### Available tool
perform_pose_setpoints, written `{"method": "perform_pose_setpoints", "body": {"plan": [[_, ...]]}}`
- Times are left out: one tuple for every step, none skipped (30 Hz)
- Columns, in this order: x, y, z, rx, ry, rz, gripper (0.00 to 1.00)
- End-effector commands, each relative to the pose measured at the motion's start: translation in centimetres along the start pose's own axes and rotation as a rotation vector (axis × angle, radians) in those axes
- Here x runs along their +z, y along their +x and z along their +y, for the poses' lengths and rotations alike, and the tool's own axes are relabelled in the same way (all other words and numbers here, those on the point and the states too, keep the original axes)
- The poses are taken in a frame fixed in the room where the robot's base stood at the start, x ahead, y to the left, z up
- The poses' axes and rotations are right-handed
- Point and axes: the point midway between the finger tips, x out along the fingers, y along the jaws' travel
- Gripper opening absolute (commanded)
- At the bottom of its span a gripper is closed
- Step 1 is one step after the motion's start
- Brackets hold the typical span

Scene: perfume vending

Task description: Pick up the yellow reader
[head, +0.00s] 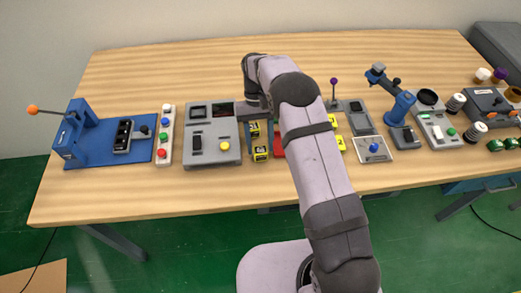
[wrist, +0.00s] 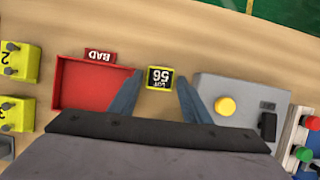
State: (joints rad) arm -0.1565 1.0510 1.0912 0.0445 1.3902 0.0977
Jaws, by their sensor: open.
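In the wrist view, a small yellow block with a dark face and light digits (wrist: 160,77) lies between the fingertips of my gripper (wrist: 160,84). The fingers are open, with a gap on each side of it. In the head view, two yellow pieces with dark faces show below my wrist, one nearer the front edge (head: 261,154) and one behind it (head: 253,129). I cannot tell for sure which is the yellow reader. My gripper's body hides what lies directly under it.
A red tray (wrist: 82,84) marked BAD lies beside the gripper, with yellow blocks (wrist: 15,113) beyond it. A grey box (head: 213,153) with a yellow button stands close on the other side. The wooden table's front strip (head: 150,195) is clear.

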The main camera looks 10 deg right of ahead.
Motion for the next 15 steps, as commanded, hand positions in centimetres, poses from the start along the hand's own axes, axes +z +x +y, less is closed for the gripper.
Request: {"method": "perform_pose_setpoints", "body": {"plan": [[0.11, 0.35, -0.01, 0.0, 0.0, -0.002, 0.44], [0.11, 0.58, -0.01, 0.0, 0.0, -0.002, 0.44], [0.1, 0.84, -0.01, 0.0, 0.0, -0.002, 0.44], [0.08, 0.98, -0.01, 0.0, 0.0, -0.002, 0.44], [0.06, 1.08, -0.01, 0.0, 0.0, -0.001, 0.44], [0.03, 1.15, -0.01, 0.0, 0.0, 0.0, 0.44], [0.01, 1.17, -0.01, 0.0, 0.0, 0.0, 0.44], [0.0, 1.18, -0.01, 0.0, 0.0, 0.0, 0.44], [0.0, 1.18, -0.01, 0.0, 0.0, 0.0, 0.44], [0.0, 1.18, -0.01, 0.0, 0.0, 0.0, 0.44], [0.0, 1.17, -0.01, 0.0, 0.0, 0.0, 0.44], [0.0, 1.16, 0.0, 0.0, 0.0, 0.0, 0.37], [0.0, 1.16, 0.0, 0.0, 0.0, 0.0, 0.29], [0.0, 1.15, 0.0, 0.0, 0.0, 0.0, 0.22], [0.0, 1.15, 0.0, 0.0, 0.0, 0.0, 0.13]]}}
